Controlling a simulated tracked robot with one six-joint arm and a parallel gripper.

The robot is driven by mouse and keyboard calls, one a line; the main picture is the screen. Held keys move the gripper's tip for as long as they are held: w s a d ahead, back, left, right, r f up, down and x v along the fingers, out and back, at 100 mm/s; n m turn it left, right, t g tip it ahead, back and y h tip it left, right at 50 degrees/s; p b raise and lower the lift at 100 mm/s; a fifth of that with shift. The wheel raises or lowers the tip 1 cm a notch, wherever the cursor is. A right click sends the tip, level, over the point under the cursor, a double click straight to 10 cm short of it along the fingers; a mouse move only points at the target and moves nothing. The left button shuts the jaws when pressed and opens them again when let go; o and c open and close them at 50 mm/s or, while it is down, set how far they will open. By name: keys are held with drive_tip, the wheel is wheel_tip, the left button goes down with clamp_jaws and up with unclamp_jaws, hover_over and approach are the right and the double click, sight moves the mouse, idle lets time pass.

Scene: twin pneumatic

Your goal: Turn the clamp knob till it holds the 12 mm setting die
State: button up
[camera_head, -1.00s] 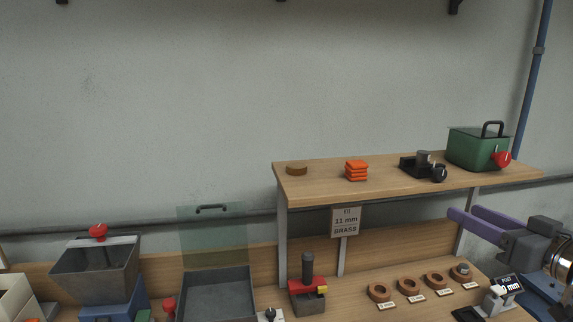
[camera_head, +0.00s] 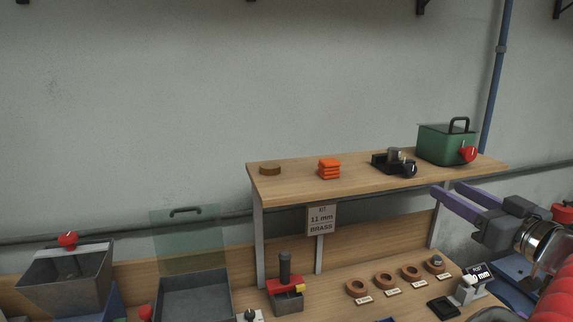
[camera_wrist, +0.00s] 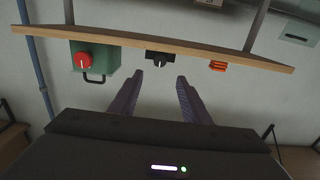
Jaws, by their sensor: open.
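A small black clamp (camera_head: 381,164) stands on the wooden shelf, with a grey cylindrical piece (camera_head: 395,154) at it, perhaps the setting die; its size cannot be read. The clamp's black knob (camera_head: 410,170) is at its front right. In the wrist view, which shows the shelf upside down, the knob (camera_wrist: 160,62) appears just beyond and between my fingers. My gripper (camera_head: 447,188) is open and empty, its purple fingers apart, to the right of and lower than the knob in the head view. It also shows in the wrist view (camera_wrist: 158,77), not touching the knob.
On the shelf (camera_head: 345,187) a green box (camera_head: 437,146) with a red knob (camera_head: 467,155) stands right of the clamp, and orange blocks (camera_head: 329,169) left of it. Below are several labelled wooden rings (camera_head: 357,288), a small display stand (camera_head: 474,284) and a red press (camera_head: 284,283).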

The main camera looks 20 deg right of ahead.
sight(413, 170)
drive_tip(key=w, duration=0.7)
drive_tip(key=w+d, duration=0.1)
drive_tip(key=w, duration=0.3)
drive_tip(key=shift+w+d, duration=0.1)
drive_tip(key=shift+c, duration=0.4)
drive_tip(key=c, duration=0.9)
drive_tip(key=shift+c, duration=0.3)
drive_tip(key=shift+m, duration=0.4)
drive_tip(key=shift+d+m, duration=0.1)
drive_tip(key=shift+m, duration=1.9)
